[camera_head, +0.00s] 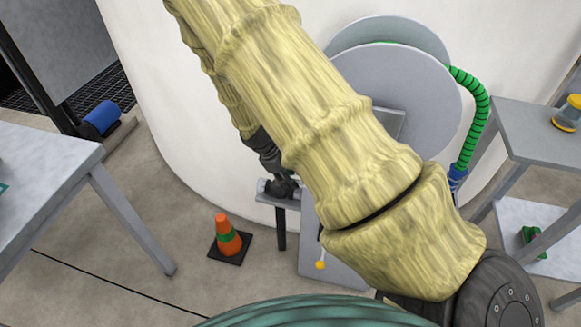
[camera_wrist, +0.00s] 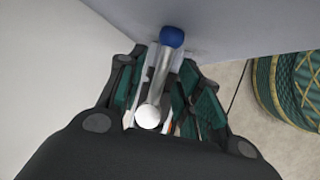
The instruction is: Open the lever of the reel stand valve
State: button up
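The reel stand (camera_head: 422,83) has big grey discs and a grey post. It stands by a white curved wall, partly hidden behind my arm. A thin rod with a yellow knob (camera_head: 320,265) shows low on the post. My gripper (camera_head: 282,188) is at a small grey ledge left of the post. In the wrist view, my gripper (camera_wrist: 163,68) has its fingers apart, on either side of a metal lever (camera_wrist: 160,78) with a blue knob (camera_wrist: 172,37) and a silvery ball at the near end. Finger contact with the lever is unclear. The valve body is mostly hidden.
A green hose (camera_head: 483,100) curves down right of the reel. A grey table (camera_head: 45,165) stands left and a grey shelf unit (camera_head: 520,120) right. An orange cone (camera_head: 228,240) stands on the floor left of the post. Floor between table and cone is clear.

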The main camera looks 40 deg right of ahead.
jog(key=shift+r, duration=0.1)
jog(key=v, duration=1.1)
jog(key=shift+a+r, duration=0.2)
jog(key=shift+r, duration=0.15)
jog(key=shift+w, duration=0.1)
jog(key=s+a+f+m+y, duration=0.2)
jog(key=s+a+f, duration=0.2)
jog(key=s+f, duration=0.45)
jog(key=s+a+f+m+y, duration=0.1)
jog(key=s+a+f, duration=0.35)
jog(key=f, duration=0.65)
jog(key=s+a+f+m+t+y, duration=0.1)
jog(key=s+a+f+m, duration=0.15)
jog(key=s, duration=0.55)
jog(key=s+a+f+m+t+y, duration=0.15)
jog(key=s+f, duration=0.25)
jog(key=s, duration=0.5)
notch_tip(320, 180, up, 17)
jog(key=h+p, duration=0.1)
jog(key=p, duration=1.6)
jog(key=shift+a+m, duration=0.3)
